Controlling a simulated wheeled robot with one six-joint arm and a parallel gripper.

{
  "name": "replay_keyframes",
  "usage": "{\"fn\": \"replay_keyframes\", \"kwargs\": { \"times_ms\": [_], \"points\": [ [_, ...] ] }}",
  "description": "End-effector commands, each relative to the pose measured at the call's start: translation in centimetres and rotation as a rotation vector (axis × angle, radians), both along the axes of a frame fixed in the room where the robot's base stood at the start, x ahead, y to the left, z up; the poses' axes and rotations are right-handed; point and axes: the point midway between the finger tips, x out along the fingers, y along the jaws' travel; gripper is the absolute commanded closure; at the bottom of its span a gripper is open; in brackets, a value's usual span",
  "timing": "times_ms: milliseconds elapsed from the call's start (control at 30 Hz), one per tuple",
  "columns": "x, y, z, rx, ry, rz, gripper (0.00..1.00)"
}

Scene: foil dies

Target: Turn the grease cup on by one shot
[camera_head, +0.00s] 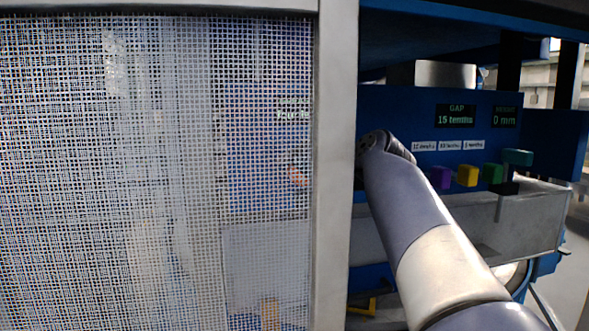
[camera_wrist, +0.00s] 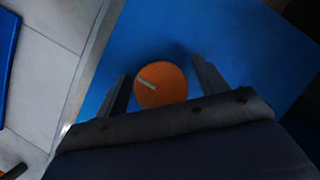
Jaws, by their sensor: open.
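In the wrist view an orange round cap (camera_wrist: 164,92) with a pale raised bar across its top sits against a blue surface; it looks like the grease cup. The bar slants slightly down to the right. My gripper (camera_wrist: 160,78) is open, with one dark finger on each side of the orange cap. I cannot tell whether either finger touches it. In the head view my arm reaches behind the guard frame, and my gripper is hidden there. A small orange shape (camera_head: 297,177) shows faintly through the mesh.
A mesh guard (camera_head: 150,170) with a grey post (camera_head: 337,160) fills the left of the head view.

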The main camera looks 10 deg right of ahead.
Motion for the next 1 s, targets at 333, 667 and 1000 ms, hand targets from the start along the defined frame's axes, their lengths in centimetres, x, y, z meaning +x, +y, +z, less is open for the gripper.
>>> {"fn": "replay_keyframes", "kwargs": {
  "times_ms": [333, 667, 1000],
  "points": [
    [0.16, 0.05, -0.08, 0.000, 0.000, 0.000, 0.37],
    [0.13, 0.04, -0.06, 0.000, 0.000, 0.000, 0.64],
    [0.14, 0.04, -0.10, 0.011, 0.000, -0.001, 0.76]
  ]
}}
